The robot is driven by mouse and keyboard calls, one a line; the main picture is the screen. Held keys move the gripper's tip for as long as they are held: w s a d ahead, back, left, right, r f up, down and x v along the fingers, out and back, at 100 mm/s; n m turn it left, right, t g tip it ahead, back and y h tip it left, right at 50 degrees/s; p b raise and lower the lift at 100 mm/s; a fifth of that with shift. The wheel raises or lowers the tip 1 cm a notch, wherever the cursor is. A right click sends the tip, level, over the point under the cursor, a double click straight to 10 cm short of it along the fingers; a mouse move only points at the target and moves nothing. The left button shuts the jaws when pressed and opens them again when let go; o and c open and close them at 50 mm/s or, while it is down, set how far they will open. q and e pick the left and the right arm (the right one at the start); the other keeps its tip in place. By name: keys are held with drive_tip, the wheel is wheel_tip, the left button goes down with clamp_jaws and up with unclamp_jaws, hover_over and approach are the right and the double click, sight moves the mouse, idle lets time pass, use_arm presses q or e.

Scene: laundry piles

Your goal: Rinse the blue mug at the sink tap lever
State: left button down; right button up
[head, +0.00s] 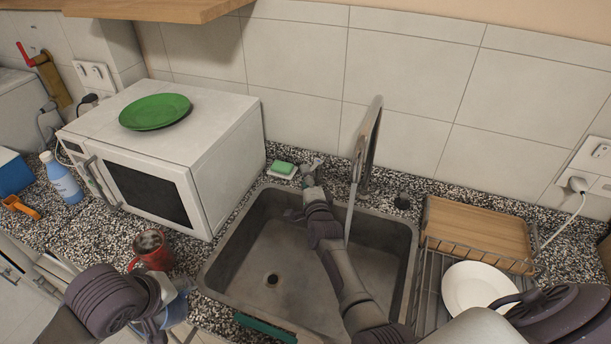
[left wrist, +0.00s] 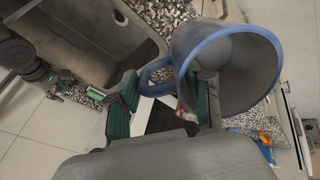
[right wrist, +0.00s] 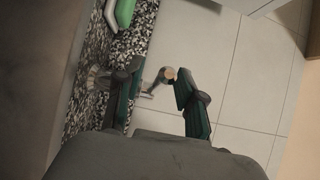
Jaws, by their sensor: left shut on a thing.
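The blue mug (left wrist: 228,65) hangs from my left gripper (left wrist: 165,105), which is shut on its handle. In the head view the mug (head: 176,308) is partly hidden by my left gripper (head: 160,305), in front of the counter and left of the sink (head: 270,245). The tall tap (head: 370,140) stands at the sink's back edge; a thin pale streak like running water drops below it. My right arm reaches across the sink, its gripper (head: 310,180) at the tap lever (head: 317,162). In the right wrist view the lever (right wrist: 160,78) lies between the open fingers of my right gripper (right wrist: 158,92).
A green sponge (head: 283,167) lies behind the sink, beside the lever. A red mug (head: 151,250) stands left of the sink, close to my left gripper. The microwave (head: 165,150) bears a green plate (head: 155,111). A dish rack (head: 430,285) with a white plate (head: 478,287) is right.

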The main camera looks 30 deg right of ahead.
drive_tip(key=shift+w, duration=0.2)
clamp_jaws()
idle(0.3)
